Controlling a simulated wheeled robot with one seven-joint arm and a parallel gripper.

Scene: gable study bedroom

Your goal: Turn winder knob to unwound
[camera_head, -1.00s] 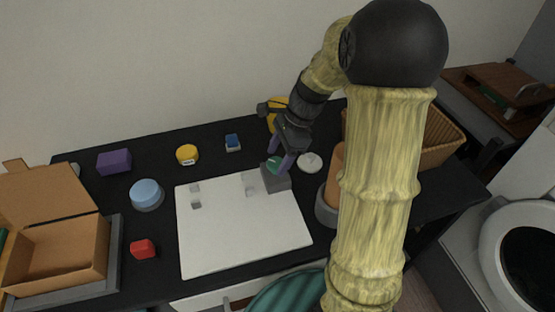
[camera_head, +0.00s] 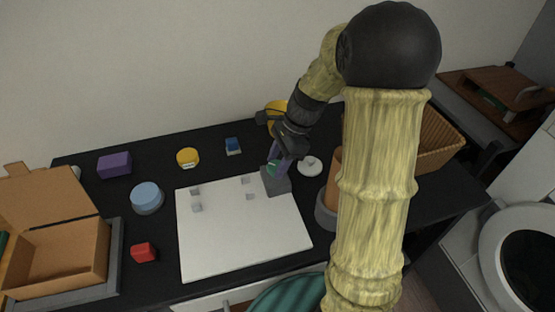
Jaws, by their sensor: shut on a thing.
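The winder is a grey block (camera_head: 277,185) at the back right corner of the white board (camera_head: 240,232). A small teal-green knob (camera_head: 271,169) stands on top of it. My gripper (camera_head: 278,164) comes down from above, with its purple fingers shut on the knob. The fingers and the wrist partly cover the knob, so I cannot read any mark on it.
A white disc (camera_head: 310,166) lies close right of the block, and a grey-based orange cylinder (camera_head: 326,209) stands nearer. A wicker basket (camera_head: 435,145) is at the right. Blue, yellow, purple and red items and an open cardboard box (camera_head: 60,255) are at the left.

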